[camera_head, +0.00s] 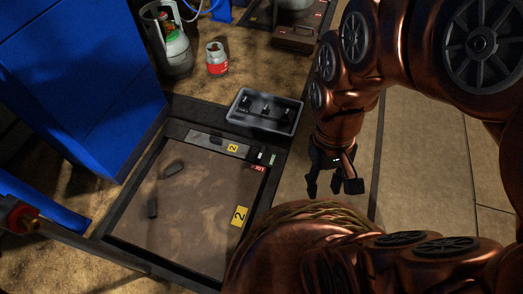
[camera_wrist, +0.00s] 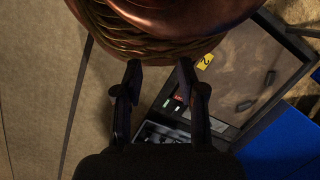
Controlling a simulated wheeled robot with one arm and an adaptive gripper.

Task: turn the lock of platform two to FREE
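Platform two (camera_head: 200,210) is a brown-topped plate in a dark frame, with a yellow "2" label (camera_head: 239,216). At its far right corner are a small dark part that may be the lock (camera_head: 254,154), a green label (camera_head: 272,159) and a red label (camera_head: 258,168). Their lettering is too small to read. The platform (camera_wrist: 240,70) and red label (camera_wrist: 179,98) also show in the wrist view. My gripper (camera_head: 335,188) hangs to the right of this corner, apart from it, its fingers spread and empty. In the wrist view the gripper (camera_wrist: 158,74) is open too.
A grey tray (camera_head: 264,111) with dark items stands just behind the corner. Two dark pieces lie on the platform. Gas bottles (camera_head: 217,60) and a brown case (camera_head: 294,38) stand farther back; a blue cabinet (camera_head: 80,80) is at left. Paved floor at right is clear.

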